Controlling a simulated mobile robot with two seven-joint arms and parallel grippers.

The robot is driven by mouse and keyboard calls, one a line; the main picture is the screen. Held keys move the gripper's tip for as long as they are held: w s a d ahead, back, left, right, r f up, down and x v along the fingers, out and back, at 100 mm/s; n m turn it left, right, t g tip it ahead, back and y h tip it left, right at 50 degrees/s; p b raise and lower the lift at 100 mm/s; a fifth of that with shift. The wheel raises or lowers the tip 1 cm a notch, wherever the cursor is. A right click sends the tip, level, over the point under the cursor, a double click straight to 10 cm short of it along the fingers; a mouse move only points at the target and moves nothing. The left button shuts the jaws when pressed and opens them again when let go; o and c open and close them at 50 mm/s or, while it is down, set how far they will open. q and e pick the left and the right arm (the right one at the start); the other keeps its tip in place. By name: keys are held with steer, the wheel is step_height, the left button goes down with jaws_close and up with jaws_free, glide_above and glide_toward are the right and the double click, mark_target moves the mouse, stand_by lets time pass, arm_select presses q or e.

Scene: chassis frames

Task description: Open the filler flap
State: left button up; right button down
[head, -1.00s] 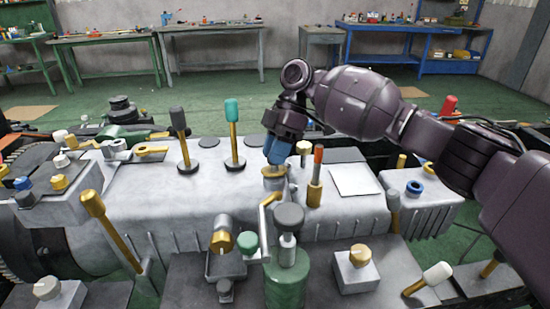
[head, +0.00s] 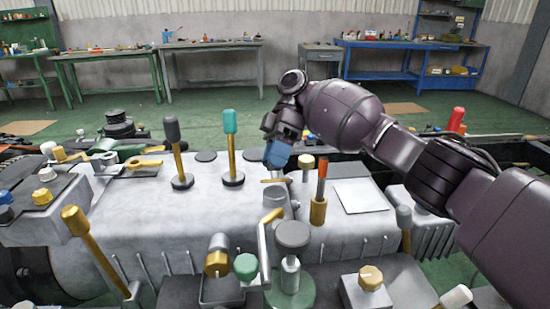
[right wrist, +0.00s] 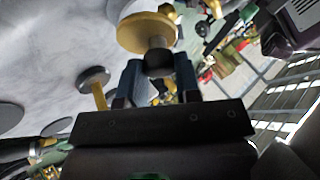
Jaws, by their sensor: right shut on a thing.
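The filler flap (head: 272,181) is a gold disc at the top of a short grey filler neck (head: 274,197) on the grey housing. In the head view it shows as a thin gold edge, with the neck's rim visible just below it. My right gripper (head: 277,158) comes from above, its blue fingertips at the flap. In the right wrist view, the gold disc (right wrist: 147,30) lies just beyond the fingers, and my right gripper (right wrist: 156,75) is shut on the dark knob (right wrist: 158,64) on it. My left gripper is not in view.
An orange-topped lever (head: 321,180), a gold-capped post (head: 306,163) and a teal-topped lever (head: 231,140) stand close around the neck. A bent grey handle (head: 264,245) and a round grey knob (head: 291,235) stand in front. A white plate (head: 360,195) lies to the right.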

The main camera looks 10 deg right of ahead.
steer(key=c, duration=0.8)
jaws_free()
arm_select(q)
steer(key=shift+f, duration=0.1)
arm_select(e)
steer(key=shift+w+r, duration=0.1)
arm_select(q)
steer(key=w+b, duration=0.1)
steer(key=b, duration=0.2)
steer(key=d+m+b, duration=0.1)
steer(key=b, duration=0.2)
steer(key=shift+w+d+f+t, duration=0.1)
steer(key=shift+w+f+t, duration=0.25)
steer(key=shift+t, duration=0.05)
arm_select(e)
steer(key=v, duration=1)
steer(key=shift+w+r, duration=0.1)
steer(key=shift+w, duration=0.05)
steer(key=shift+d, duration=0.1)
